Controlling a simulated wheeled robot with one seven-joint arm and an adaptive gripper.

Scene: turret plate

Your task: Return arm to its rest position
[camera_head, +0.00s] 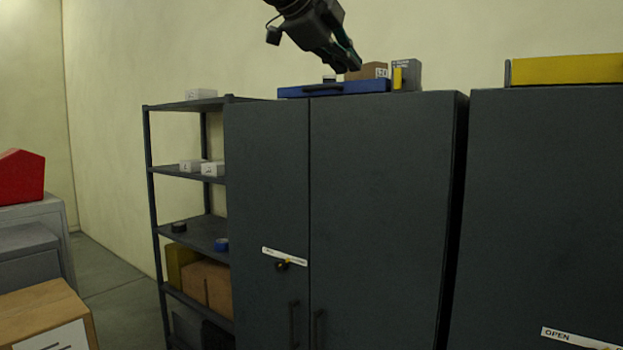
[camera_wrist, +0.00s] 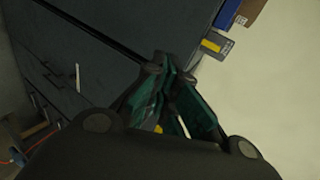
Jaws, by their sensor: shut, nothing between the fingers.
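My gripper (camera_head: 354,66) hangs from the top of the head view, above the dark cabinet (camera_head: 375,200) and in front of the wall. Its fingers point down and to the right. In the wrist view the green-padded fingers (camera_wrist: 172,75) come together at their tips, with nothing between them. The upper part of my arm is cut off by the top edge of the head view.
On the cabinet top stand a blue case (camera_head: 345,88), a brown box (camera_head: 368,71) and a grey-and-yellow box (camera_head: 406,74), close to my gripper in the picture. A yellow case (camera_head: 568,69) lies on the right cabinet (camera_head: 550,200). Open shelving (camera_head: 190,172) stands left.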

